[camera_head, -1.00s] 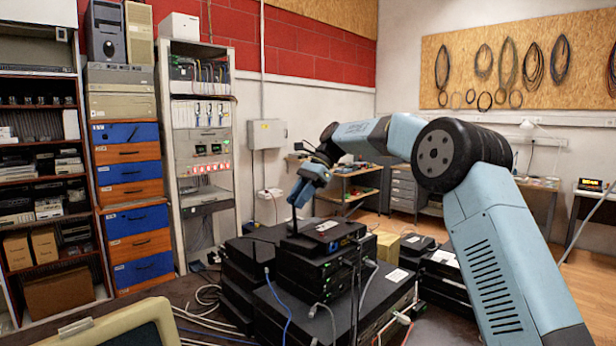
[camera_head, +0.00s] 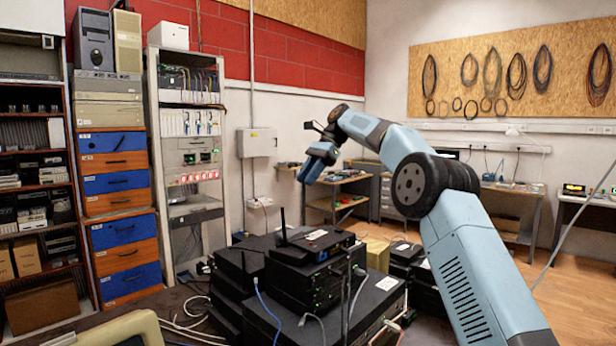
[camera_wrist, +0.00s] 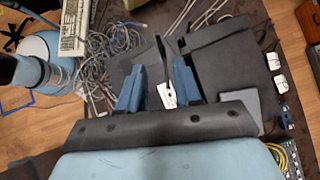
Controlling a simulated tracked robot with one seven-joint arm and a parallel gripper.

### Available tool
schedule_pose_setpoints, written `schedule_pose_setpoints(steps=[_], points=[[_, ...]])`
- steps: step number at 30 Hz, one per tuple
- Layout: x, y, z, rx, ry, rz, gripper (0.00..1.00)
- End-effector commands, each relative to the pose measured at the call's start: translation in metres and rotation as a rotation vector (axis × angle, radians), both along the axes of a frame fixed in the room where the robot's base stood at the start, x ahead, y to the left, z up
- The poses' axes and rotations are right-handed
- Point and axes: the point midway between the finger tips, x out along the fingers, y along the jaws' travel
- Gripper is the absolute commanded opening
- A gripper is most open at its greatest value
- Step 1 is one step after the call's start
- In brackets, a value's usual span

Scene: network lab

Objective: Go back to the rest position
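My gripper (camera_head: 308,178) hangs in the air above and behind the stack of black network boxes (camera_head: 318,273), clear of it. In the wrist view, its two blue fingers (camera_wrist: 159,88) stand apart, with nothing held between them. A white label shows through the gap, on something dark below. My light blue arm is bent, with its forearm reaching left from the large black joint. A small black router (camera_head: 313,243) with an upright antenna lies on top of the stack.
Cables lie on the dark table around the stack. A beige monitor corner (camera_head: 125,328) is at the front left. A metal rack (camera_head: 187,150) and drawers (camera_head: 115,175) stand behind at left. A coil board (camera_head: 515,75) hangs on the right wall. Air around my gripper looks free.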

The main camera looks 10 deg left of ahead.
Motion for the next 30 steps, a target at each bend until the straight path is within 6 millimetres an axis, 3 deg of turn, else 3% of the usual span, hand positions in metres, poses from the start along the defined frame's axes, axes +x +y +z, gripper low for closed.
schedule_pose_setpoints(steps=[8,14,21,30], points=[[-0.002,0.0,0.002,-0.001,-0.008,0.002,0.34],[-0.019,-0.013,0.02,-0.009,-0.09,0.019,0.34],[-0.053,-0.045,0.042,-0.037,-0.253,0.06,0.34],[-0.105,-0.096,0.056,-0.091,-0.451,0.124,0.34]])
